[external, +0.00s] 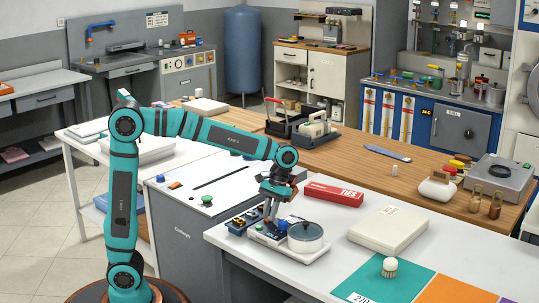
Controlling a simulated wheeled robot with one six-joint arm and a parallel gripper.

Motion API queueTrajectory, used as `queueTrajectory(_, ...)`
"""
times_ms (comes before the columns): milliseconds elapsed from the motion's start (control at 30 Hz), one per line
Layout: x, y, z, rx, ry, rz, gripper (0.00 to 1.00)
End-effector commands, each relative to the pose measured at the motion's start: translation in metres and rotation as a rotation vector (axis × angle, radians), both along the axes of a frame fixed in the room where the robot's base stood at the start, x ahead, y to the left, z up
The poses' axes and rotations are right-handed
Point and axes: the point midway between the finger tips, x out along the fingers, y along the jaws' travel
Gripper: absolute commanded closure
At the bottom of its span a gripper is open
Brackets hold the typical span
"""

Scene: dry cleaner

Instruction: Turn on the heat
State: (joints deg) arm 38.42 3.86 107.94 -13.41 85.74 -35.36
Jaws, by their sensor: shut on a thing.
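A small heating unit (292,257) with a pale base stands on the near white table. A lidded pot (306,238) sits on its right part. A dark control block (240,223) with blue and yellow parts is at its left end. My gripper (270,222) points down at the middle of the unit, left of the pot. Its fingers are shut on a small control there, which they mostly hide. I cannot make out the control's setting or any lit lamp.
A red box (332,194) lies behind the unit. A cream flat case (388,230) and a round white brush (389,267) lie to the right, by a teal mat (372,287). A grey cabinet (200,237) with coloured buttons on top adjoins at left.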

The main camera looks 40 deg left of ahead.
Motion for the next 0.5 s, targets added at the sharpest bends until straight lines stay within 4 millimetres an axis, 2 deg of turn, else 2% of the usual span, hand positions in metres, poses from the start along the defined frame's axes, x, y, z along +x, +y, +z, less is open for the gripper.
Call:
queueTrajectory(300,-0.0076,-0.0001,-0.0003,0.0,-0.2,-0.002,1.0)
queueTrajectory(500,-0.0079,-0.0001,-0.0007,0.0,-0.248,0.0,1.0)
